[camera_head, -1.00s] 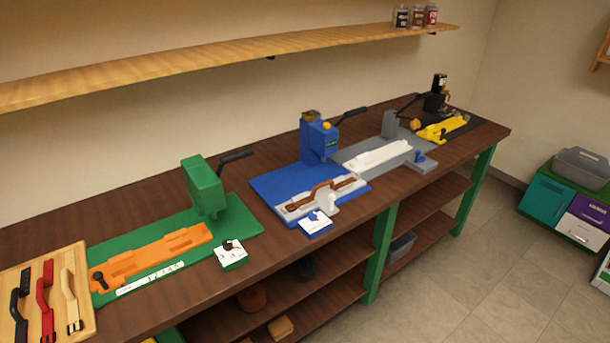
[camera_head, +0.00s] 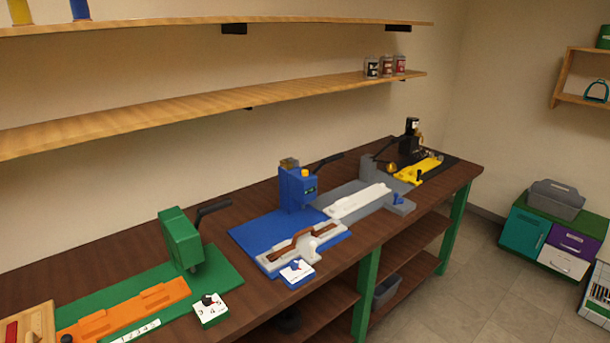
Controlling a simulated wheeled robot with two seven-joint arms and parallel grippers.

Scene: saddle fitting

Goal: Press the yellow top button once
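A small yellow button (camera_head: 305,173) sits on top of the blue press (camera_head: 297,191), which stands upright on a blue base plate (camera_head: 262,236) in the middle of the workbench. A brown strap-like part (camera_head: 300,242) lies in the white fixture (camera_head: 318,245) in front of the press. Neither of my grippers shows in the head view, so their state is hidden.
The brown workbench (camera_head: 130,262) also bears a green press (camera_head: 180,240) with an orange fixture (camera_head: 140,307), a grey station (camera_head: 378,172) and a black-and-yellow station (camera_head: 425,168). A wooden shelf (camera_head: 200,111) runs above. Tiled floor (camera_head: 470,285) is free at right.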

